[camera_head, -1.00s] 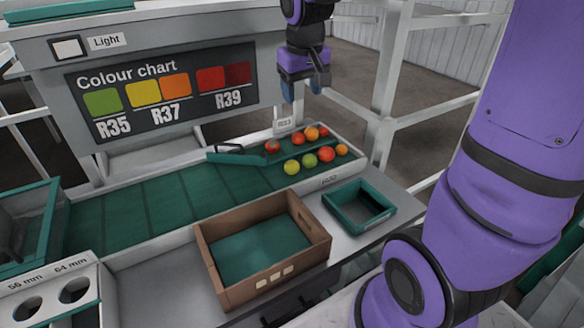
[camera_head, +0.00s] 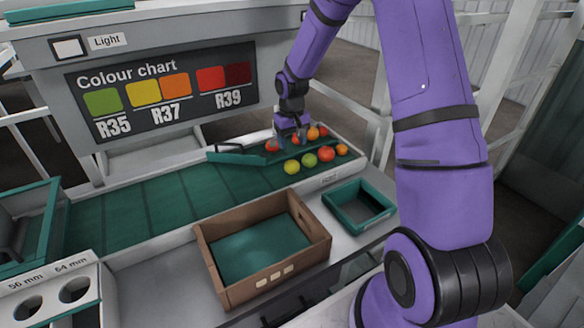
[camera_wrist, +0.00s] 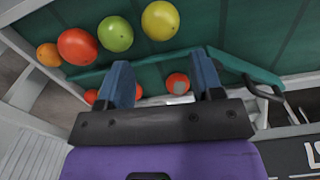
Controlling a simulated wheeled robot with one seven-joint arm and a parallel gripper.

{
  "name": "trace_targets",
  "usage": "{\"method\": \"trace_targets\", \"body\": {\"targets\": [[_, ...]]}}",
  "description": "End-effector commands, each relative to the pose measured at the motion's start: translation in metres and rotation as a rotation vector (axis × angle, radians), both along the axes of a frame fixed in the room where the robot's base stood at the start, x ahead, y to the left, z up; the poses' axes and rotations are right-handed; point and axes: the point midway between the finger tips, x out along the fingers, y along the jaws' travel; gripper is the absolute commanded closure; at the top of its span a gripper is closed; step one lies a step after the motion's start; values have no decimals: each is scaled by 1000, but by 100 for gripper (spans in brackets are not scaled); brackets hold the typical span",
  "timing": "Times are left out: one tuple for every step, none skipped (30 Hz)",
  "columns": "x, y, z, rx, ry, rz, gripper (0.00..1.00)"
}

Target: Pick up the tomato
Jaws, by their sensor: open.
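Several tomatoes lie on the green belt, on both sides of a low teal divider. In the wrist view a red tomato (camera_wrist: 177,82) with a pale square patch shows between my fingers, nearer the right one. It seems to be the red tomato (camera_head: 272,146) at the left end of the back group. Other red fruit is partly hidden behind my left finger. My gripper (camera_head: 291,141) is open and empty, low over the back group. In front lie a yellow tomato (camera_head: 291,167), a green one (camera_head: 309,160), a red one (camera_head: 326,154) and an orange one (camera_head: 342,150).
The teal divider (camera_head: 235,157) runs along the belt beside my gripper. An open brown crate (camera_head: 268,275) and a small teal tray (camera_head: 358,224) stand in front of the belt. The colour chart panel (camera_head: 160,95) rises behind. The belt's left stretch (camera_head: 130,211) is clear.

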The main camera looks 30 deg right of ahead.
Motion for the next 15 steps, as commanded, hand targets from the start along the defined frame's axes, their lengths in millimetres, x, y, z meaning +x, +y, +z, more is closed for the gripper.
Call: {"method": "trace_targets", "body": {"targets": [[-1, 0, -9, 1, 3, 1, 40], [-1, 1, -13, 1, 4, 1, 40], [-1, 0, -19, 1, 3, 2, 40], [-1, 0, -23, 0, 2, 2, 40], [-1, 1, -26, 0, 2, 2, 40], [-1, 1, -31, 0, 2, 1, 40], [-1, 1, -33, 0, 2, 1, 40], [-1, 1, -35, 0, 1, 1, 40], [0, 1, -37, 0, 0, 1, 40], [0, 1, -38, 0, 0, 1, 40], [-1, 1, -39, 0, 0, 1, 40], [-1, 1, -40, 0, 0, 1, 40], [-1, 1, -41, 0, 1, 1, 40], [-1, 1, -43, 0, 1, 1, 40], [-1, 1, -47, 0, 1, 2, 40]]}}
